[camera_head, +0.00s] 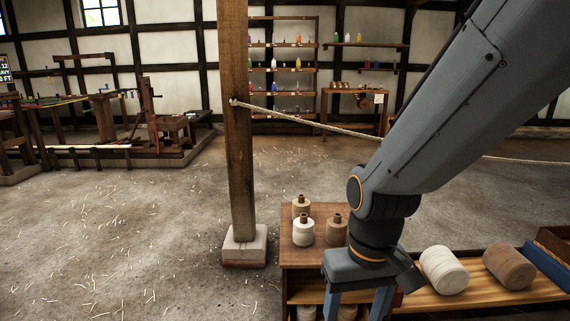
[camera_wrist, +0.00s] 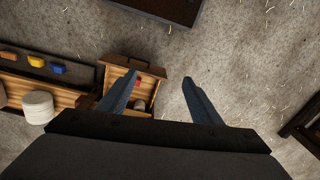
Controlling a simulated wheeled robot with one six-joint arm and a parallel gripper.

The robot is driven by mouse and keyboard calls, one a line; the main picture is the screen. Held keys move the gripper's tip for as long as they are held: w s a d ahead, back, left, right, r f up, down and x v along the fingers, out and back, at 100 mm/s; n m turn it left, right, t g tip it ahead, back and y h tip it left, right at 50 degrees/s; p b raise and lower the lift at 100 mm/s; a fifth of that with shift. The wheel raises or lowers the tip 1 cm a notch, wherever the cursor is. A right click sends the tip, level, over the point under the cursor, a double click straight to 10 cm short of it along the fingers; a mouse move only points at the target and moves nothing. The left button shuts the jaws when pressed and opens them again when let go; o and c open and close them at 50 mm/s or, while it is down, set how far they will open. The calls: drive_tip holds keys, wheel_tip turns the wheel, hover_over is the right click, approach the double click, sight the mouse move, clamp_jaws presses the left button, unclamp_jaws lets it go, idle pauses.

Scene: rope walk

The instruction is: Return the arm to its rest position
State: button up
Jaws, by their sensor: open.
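My arm (camera_head: 430,110) reaches in from the upper right of the head view, bent at an elbow-like joint and pointing down. My gripper (camera_head: 358,305) is open, its two blue-grey fingers hanging in front of the small wooden shelf stand. The lower ends of the fingers run out of the head view. In the wrist view my gripper (camera_wrist: 156,82) shows both fingers spread wide with nothing held between them. Beyond them lies a wooden box-like unit (camera_wrist: 118,62) with a small red thing in it.
Several spools (camera_head: 303,231) stand on the wooden stand (camera_head: 300,256). Two large spools (camera_head: 444,270) lie on a plank bench at lower right. A post (camera_head: 238,130) on a stone block (camera_head: 244,246) holds a rope (camera_head: 310,124) running right behind my arm. Floor at left is open.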

drive_tip(key=s+d+r+m+p, duration=0.1)
drive_tip(key=s+d+r+p, duration=0.1)
drive_tip(key=d+r+p, duration=0.5)
drive_tip(key=shift+d+r+m+h+p, duration=0.15)
drive_tip(key=shift+r+m+h+p, duration=0.2)
drive_tip(key=shift+r+p, duration=0.55)
drive_tip(key=shift+f, duration=0.25)
drive_tip(key=shift+c, duration=0.4)
